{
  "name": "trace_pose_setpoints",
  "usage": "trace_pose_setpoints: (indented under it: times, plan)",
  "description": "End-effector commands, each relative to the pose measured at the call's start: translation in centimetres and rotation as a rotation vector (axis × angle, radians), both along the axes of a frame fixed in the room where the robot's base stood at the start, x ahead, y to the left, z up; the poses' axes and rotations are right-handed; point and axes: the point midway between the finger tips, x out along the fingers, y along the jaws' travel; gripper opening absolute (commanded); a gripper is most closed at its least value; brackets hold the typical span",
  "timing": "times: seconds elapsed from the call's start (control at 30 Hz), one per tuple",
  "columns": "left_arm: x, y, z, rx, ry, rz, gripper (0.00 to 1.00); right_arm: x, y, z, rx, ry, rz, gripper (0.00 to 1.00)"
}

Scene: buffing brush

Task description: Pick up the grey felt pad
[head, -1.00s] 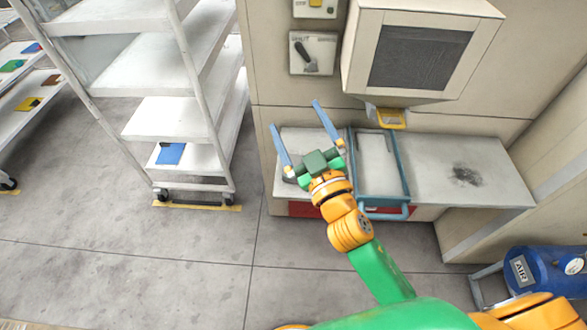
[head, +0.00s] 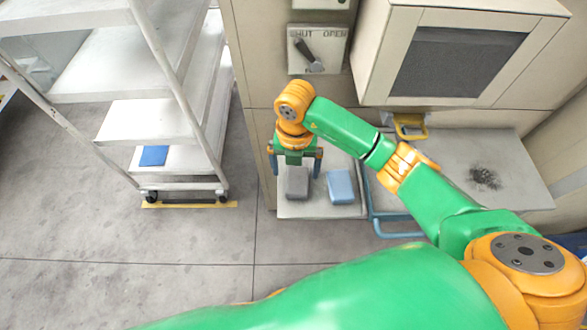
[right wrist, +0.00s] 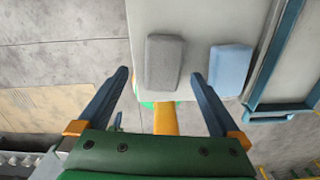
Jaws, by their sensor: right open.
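The grey felt pad (head: 297,184) lies flat on the left part of the pale bench top, and it shows whole in the right wrist view (right wrist: 164,62). A light blue pad (head: 341,187) lies beside it on the right, a small gap apart; it is also in the right wrist view (right wrist: 230,70). My right gripper (head: 296,166) is open and empty, pointing down above the grey pad. In the right wrist view its fingertips (right wrist: 160,76) appear on either side of the grey pad. I cannot tell how high they are above it. My left gripper is not in view.
A blue-framed tray (head: 374,222) is right of the pads, partly behind my arm. The bench (head: 520,150) has a dark smudge at right. A cabinet with a dark window (head: 450,62) overhangs the back. A white shelf rack (head: 150,120) stands left.

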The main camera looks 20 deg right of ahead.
Motion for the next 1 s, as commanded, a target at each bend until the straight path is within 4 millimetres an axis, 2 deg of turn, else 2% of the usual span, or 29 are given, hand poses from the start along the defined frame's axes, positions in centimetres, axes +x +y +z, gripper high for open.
trace_pose_setpoints:
  times: [0.2, 0.3, 0.47, 0.57, 0.8, 1.0]
  plan:
    - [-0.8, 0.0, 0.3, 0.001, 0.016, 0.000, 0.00, 0.2, -0.5, -4.1, 0.003, 0.003, 0.001, 1.00]
    - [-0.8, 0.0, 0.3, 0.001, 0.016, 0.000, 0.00, 0.3, -0.5, -4.9, 0.004, 0.000, 0.003, 1.00]
    - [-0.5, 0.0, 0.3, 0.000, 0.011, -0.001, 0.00, 0.3, -0.5, -4.9, 0.005, 0.000, 0.004, 1.00]
    - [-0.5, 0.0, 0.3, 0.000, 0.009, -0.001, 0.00, 0.3, -0.5, -4.9, 0.006, 0.000, 0.004, 0.78]
    - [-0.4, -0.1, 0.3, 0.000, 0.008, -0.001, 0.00, 0.3, -0.5, -4.9, 0.006, 0.000, 0.004, 0.14]
    - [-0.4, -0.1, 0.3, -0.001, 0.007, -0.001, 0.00, 0.3, -0.5, -4.8, 0.007, -0.001, 0.004, 0.13]
